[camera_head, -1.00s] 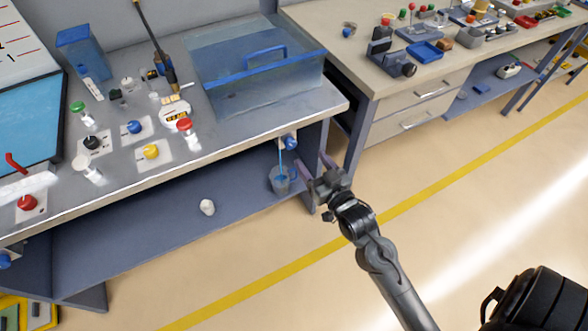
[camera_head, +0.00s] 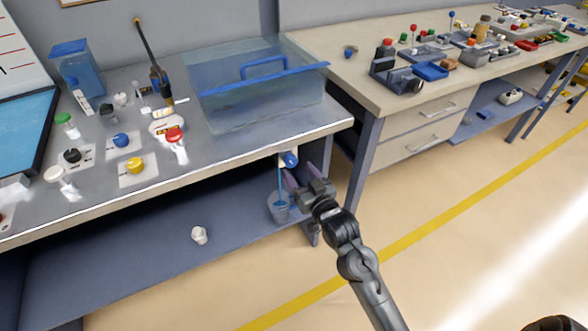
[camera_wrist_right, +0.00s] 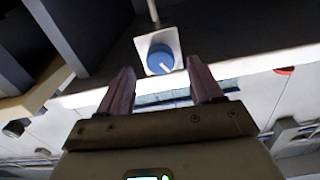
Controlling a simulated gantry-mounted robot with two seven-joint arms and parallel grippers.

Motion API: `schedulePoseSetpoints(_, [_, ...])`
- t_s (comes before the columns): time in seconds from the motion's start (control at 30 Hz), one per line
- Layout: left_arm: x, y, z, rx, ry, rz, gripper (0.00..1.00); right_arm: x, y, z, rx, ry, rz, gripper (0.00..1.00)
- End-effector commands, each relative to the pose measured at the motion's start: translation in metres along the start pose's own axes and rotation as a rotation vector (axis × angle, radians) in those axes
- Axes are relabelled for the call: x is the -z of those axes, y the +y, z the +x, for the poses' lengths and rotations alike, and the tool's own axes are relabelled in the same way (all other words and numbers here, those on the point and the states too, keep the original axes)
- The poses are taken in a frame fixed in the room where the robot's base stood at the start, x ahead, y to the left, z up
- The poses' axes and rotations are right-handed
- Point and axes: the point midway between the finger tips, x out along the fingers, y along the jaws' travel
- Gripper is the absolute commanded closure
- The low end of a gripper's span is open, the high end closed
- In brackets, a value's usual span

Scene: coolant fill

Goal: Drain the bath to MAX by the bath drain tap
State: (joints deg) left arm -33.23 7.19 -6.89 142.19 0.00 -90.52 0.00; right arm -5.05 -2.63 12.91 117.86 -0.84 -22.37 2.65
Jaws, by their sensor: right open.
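The bath (camera_head: 255,105) is a clear tank of bluish liquid with a blue rim bar and handle, at the bench's back right. Its blue drain tap (camera_head: 289,160) sits on a pale plate under the bench's front edge. A thin blue stream falls from it into a beaker (camera_head: 278,210) on the lower shelf. My right gripper (camera_head: 305,176) is open and empty, just below and right of the tap. In the right wrist view, the tap knob (camera_wrist_right: 160,59) with a white mark lies ahead, between and beyond the fingertips (camera_wrist_right: 160,78), apparently untouched. The liquid level against MAX is unreadable.
Coloured knobs, capped bottles and a blue container (camera_head: 78,70) stand on the bench top. A small white object (camera_head: 199,235) lies on the lower shelf. A drawer bench (camera_head: 420,125) stands to the right. The floor in front is clear.

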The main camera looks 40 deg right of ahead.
Motion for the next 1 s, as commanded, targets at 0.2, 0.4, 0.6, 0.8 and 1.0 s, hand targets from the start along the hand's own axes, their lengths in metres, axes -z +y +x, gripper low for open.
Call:
schedulePoseSetpoints(0.2, [-0.004, 0.000, 0.011, 0.002, -0.001, 0.002, 0.57, -0.001, 0.000, 0.026, 0.000, 0.001, -0.001, 0.35])
schedulePoseSetpoints(0.4, [-0.004, 0.000, 0.013, 0.000, -0.001, 0.000, 0.57, 0.000, 0.000, 0.036, 0.000, 0.000, -0.001, 0.35])
schedulePoseSetpoints(0.6, [-0.004, 0.002, 0.013, -0.005, 0.000, -0.007, 0.57, 0.001, 0.000, 0.037, 0.000, 0.000, -0.001, 0.35])
schedulePoseSetpoints(0.8, [-0.004, 0.003, 0.013, -0.008, 0.000, -0.011, 0.57, 0.000, 0.000, 0.036, 0.000, 0.000, -0.001, 0.52])
schedulePoseSetpoints(1.0, [-0.004, 0.003, 0.013, -0.008, 0.000, -0.010, 0.57, 0.000, 0.000, 0.036, 0.000, 0.000, -0.001, 0.82])
